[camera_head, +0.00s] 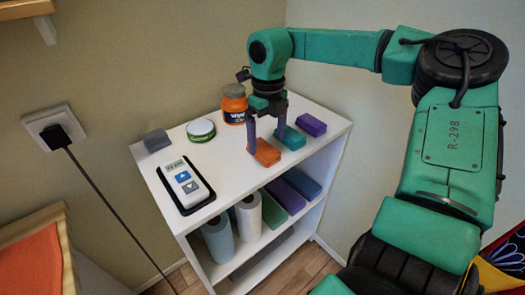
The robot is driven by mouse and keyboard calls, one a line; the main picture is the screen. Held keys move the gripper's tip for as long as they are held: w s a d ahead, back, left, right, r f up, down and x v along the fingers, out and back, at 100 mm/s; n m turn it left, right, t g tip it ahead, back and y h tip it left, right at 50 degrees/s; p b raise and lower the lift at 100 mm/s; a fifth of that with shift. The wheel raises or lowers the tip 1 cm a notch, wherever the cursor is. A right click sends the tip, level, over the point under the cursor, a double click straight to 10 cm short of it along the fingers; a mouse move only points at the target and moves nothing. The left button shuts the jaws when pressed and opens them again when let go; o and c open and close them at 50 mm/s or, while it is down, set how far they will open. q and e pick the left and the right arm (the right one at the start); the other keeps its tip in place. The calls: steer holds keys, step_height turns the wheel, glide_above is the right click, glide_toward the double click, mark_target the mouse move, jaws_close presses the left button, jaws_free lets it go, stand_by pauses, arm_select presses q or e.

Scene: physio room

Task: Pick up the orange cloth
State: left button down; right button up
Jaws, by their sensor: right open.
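The orange cloth (265,153), a small folded block, lies on the white shelf top (215,177) toward its front edge. My right gripper (265,144) points down over it with its fingers apart. One fingertip is at the left end of the orange cloth, and the other is near the gap toward the teal cloth (293,139). I cannot tell whether the fingers touch the cloth. My left gripper is not in view.
A purple cloth (312,124) lies right of the teal one. An orange jar (234,104), a round tin (201,130), a grey block (156,140) and a remote-like device (185,182) share the shelf top. Rolls (249,217) and blocks fill the lower shelf.

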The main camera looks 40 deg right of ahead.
mark_target(267, 150)
step_height(267, 150, down, 3)
steer(key=shift+f, duration=0.1)
steer(key=shift+d+f, duration=0.1)
steer(key=shift+f, duration=0.15)
steer(key=c, duration=1.4)
steer(key=shift+r, duration=0.15)
step_height(267, 150, up, 20)
steer(key=p, duration=0.1)
steer(key=o, duration=0.8)
steer(key=c, duration=0.6)
